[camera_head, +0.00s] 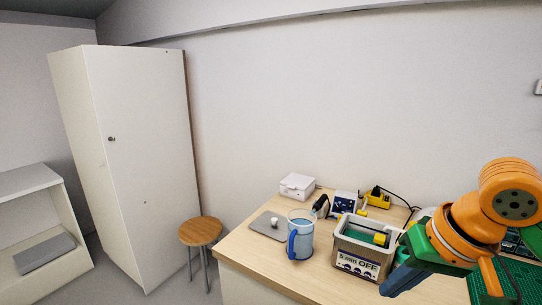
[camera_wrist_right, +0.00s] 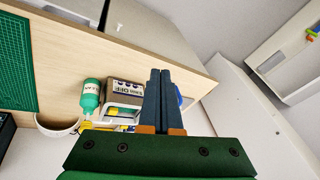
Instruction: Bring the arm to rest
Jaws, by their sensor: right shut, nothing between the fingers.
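My right arm, orange with a green wrist, comes in from the right in the head view. Its gripper (camera_head: 391,287) points down and left, with dark blue fingers, in front of the right side of the cleaner box. In the right wrist view the two fingers of the gripper (camera_wrist_right: 160,72) lie side by side, shut and empty. They hide part of the bench there. My left gripper is not in view.
A grey cleaner box (camera_head: 356,263) marked "5 min OFF" and a blue jug (camera_head: 301,241) stand near the gripper. A grey pad (camera_head: 262,229), white box (camera_head: 297,186) and yellow item (camera_head: 377,198) lie behind. A green bottle (camera_wrist_right: 90,98) and green mat (camera_wrist_right: 20,60) show too.

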